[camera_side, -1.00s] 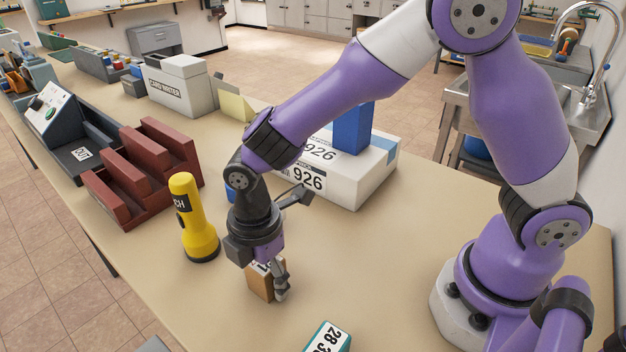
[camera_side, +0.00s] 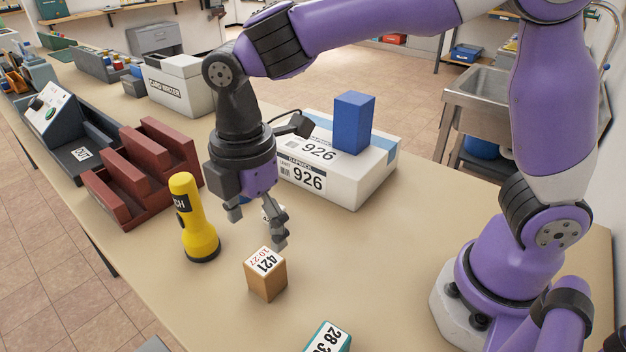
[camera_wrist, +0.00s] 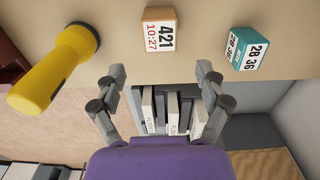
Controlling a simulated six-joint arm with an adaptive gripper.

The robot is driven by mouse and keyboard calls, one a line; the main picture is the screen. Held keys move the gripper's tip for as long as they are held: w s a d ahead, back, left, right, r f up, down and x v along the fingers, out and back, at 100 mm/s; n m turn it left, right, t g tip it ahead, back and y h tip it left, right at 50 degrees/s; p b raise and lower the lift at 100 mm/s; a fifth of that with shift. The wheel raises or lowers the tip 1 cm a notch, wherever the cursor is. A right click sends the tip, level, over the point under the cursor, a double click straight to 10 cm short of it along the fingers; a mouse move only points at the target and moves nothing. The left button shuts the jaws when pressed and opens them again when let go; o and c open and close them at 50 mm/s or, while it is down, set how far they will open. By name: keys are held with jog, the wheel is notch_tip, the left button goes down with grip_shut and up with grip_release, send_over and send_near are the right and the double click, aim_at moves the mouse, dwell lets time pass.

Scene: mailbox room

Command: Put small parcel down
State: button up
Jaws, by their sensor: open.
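The small parcel (camera_side: 266,275) is a brown box with a white label reading 421 and 10:27 on top. It stands upright on the tan table, apart from my gripper. My gripper (camera_side: 262,228) is open and empty, above the parcel and a little behind it in the side view. In the wrist view the parcel (camera_wrist: 160,29) lies beyond the fingertips of my gripper (camera_wrist: 160,72), near the top middle, with nothing between the fingers.
A yellow torch (camera_side: 197,222) stands left of the parcel. A teal box labelled 28 36 (camera_side: 328,338) is at the front edge of view. A large white box (camera_side: 350,180) carries a blue block (camera_side: 353,122). A dark red rack (camera_side: 140,175) is at left. Table right of the parcel is clear.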

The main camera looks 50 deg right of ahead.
jog(key=shift+d+r, duration=0.1)
jog(key=shift+r, duration=0.4)
jog(key=s+d+r+m+t, duration=0.2)
jog(key=s+d+m, duration=0.2)
jog(key=d+m, duration=0.4)
jog(key=s+d+r+m+t, duration=0.2)
jog(key=s+d+m+t, duration=0.1)
jog(key=d+m, duration=0.5)
jog(key=shift+s+r+m+t, duration=0.3)
jog(key=shift+s+m, duration=0.05)
jog(key=shift+m, duration=0.65)
